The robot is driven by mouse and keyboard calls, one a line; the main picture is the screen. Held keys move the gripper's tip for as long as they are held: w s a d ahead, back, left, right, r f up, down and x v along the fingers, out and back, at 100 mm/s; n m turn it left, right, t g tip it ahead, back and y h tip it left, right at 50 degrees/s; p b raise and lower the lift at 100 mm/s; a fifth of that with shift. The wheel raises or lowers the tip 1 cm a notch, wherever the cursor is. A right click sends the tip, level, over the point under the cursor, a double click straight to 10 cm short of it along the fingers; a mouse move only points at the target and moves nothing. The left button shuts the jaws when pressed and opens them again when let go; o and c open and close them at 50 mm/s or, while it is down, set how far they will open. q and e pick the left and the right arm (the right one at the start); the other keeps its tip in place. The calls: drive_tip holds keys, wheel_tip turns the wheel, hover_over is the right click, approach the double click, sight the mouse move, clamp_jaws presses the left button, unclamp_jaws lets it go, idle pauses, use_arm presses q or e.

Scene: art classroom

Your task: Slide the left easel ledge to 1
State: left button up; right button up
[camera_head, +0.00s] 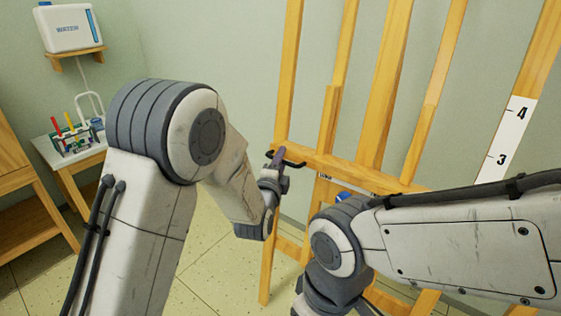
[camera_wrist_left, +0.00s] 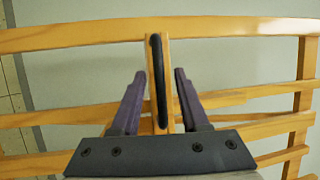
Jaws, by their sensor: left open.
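The easel ledge (camera_head: 338,171) is a pale wooden crossbar on the easel in the head view, with a black handle (camera_head: 292,153) near its left end. My left gripper (camera_head: 279,160) is at this handle. In the left wrist view, my left gripper (camera_wrist_left: 156,98) is open, with its two purple fingers on either side of the black handle (camera_wrist_left: 158,80). A white scale (camera_head: 502,135) on a wooden post at right shows 3 and 4; lower marks are hidden. My right gripper is out of view.
My right forearm crosses in front of the easel's lower right. At left are a small table (camera_head: 68,158) with a rack of coloured tubes, a wooden cabinet (camera_head: 25,195) and a white wall box (camera_head: 68,27). Tiled floor shows between the table and the easel.

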use_arm(q)
clamp_jaws()
idle(1.4)
